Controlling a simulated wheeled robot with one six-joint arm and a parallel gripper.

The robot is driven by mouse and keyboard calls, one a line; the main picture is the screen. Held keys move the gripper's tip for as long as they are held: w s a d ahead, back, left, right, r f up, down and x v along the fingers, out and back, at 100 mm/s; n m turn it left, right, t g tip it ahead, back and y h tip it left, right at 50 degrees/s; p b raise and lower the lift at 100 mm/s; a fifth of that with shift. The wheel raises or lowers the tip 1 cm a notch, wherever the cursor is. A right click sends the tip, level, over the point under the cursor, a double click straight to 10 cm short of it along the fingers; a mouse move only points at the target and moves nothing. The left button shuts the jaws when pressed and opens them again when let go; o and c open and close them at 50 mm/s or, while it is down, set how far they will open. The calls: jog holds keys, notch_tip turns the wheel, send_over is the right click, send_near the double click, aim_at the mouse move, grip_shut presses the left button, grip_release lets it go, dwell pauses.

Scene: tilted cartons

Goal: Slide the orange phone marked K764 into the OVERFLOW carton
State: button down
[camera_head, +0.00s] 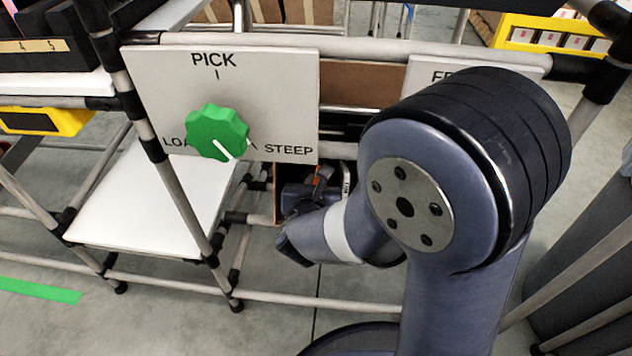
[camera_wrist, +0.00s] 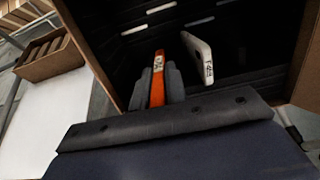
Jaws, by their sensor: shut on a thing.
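The orange phone (camera_wrist: 158,68) stands edge-on between my gripper's grey fingers in the wrist view, with a small white label too blurred to read. My gripper (camera_wrist: 159,85) is shut on it. The phone and fingers are in front of the dark, slatted inside of a brown carton (camera_wrist: 102,55); I cannot tell how far in the phone is. In the head view my gripper (camera_head: 316,187) is low behind the sign panel, with a bit of orange (camera_head: 318,178) showing. No OVERFLOW marking is readable in either view.
A white phone (camera_wrist: 198,58) with a label stands tilted just right of the orange one. Another brown carton (camera_wrist: 50,57) is at the left over a white shelf. A green knob (camera_head: 216,132) is on the white sign panel (camera_head: 285,85) reading PICK and STEEP.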

jog(key=shift+b+x, duration=1)
jog(key=shift+x, duration=0.3)
jog(key=shift+f, duration=0.1)
jog(key=shift+b+x, duration=0.95)
jog(key=shift+x, duration=0.4)
jog(key=shift+w, duration=0.1)
jog(key=shift+f+x, duration=0.2)
jog(key=shift+x, duration=1.2)
jog(key=shift+f+x, duration=0.2)
jog(key=shift+x, duration=1.2)
jog(key=shift+w+f, duration=0.2)
jog(key=shift+w, duration=0.2)
dwell(0.5)
